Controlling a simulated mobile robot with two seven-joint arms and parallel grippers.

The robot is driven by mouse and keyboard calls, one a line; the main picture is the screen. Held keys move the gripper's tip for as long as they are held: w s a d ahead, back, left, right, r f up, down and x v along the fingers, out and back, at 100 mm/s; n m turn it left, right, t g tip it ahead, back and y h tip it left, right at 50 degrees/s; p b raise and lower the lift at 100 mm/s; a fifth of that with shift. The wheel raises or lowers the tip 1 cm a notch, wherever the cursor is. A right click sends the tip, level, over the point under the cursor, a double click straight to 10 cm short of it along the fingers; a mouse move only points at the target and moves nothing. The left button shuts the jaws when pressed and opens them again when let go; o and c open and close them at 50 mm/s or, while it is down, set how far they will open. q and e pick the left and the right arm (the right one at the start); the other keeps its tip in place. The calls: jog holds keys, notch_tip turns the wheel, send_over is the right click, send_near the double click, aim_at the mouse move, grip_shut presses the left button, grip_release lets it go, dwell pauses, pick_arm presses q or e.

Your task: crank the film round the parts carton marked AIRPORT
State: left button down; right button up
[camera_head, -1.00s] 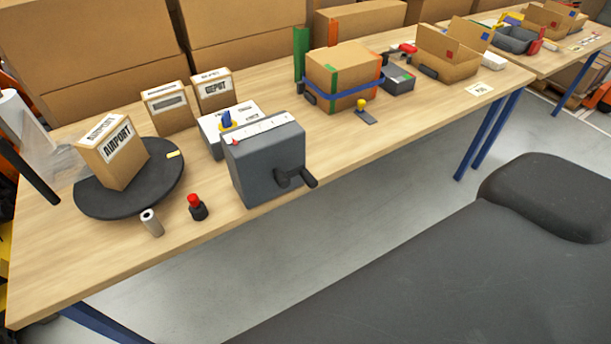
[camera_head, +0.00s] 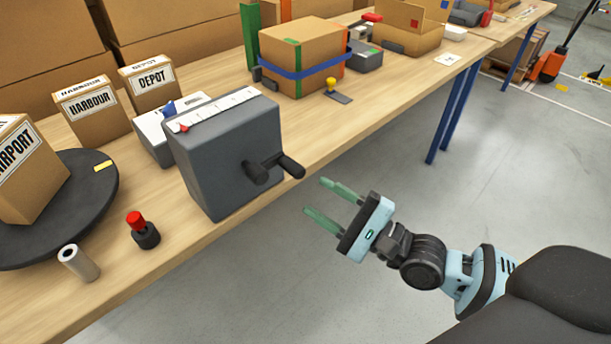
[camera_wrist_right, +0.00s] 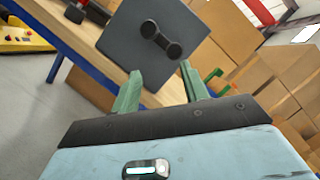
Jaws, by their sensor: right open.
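The parts carton marked AIRPORT (camera_head: 28,180) stands on the black round turntable (camera_head: 88,205) at the left edge of the head view, partly cut off. The grey crank box (camera_head: 225,160) stands near the table's front edge, with a white scale and red pointer on top. Its black crank handle (camera_head: 280,168) sticks out of the front; it also shows in the right wrist view (camera_wrist_right: 162,38). My right gripper (camera_head: 331,202) is open and empty, in front of the table edge, right of and below the handle, apart from it. My left gripper is not in view.
A red button (camera_head: 139,225) on a black base and a small white roll (camera_head: 78,262) stand left of the crank box. Cartons marked HARBOUR (camera_head: 92,112) and DEPOT (camera_head: 150,85) stand behind. A blue-strapped carton (camera_head: 300,58) is farther right. Floor before the table is clear.

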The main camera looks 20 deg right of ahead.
aim_at(304, 174)
jog(key=shift+w+d+r+m, duration=0.3)
jog(key=shift+d+r+m, duration=0.15)
jog(key=shift+r+m, duration=0.3)
jog(key=shift+r+t, duration=0.15)
jog(key=shift+t, duration=0.15)
jog(key=x, duration=0.6)
jog(key=shift+w+a+r+p, duration=0.1)
jog(key=shift+w+a+p, duration=0.1)
jog(key=shift+w+p, duration=0.15)
jog(key=shift+w+a+r, duration=0.1)
jog(key=shift+w+a, duration=0.2)
jog(key=shift+w, duration=0.05)
grip_shut()
jog(key=shift+y, duration=0.3)
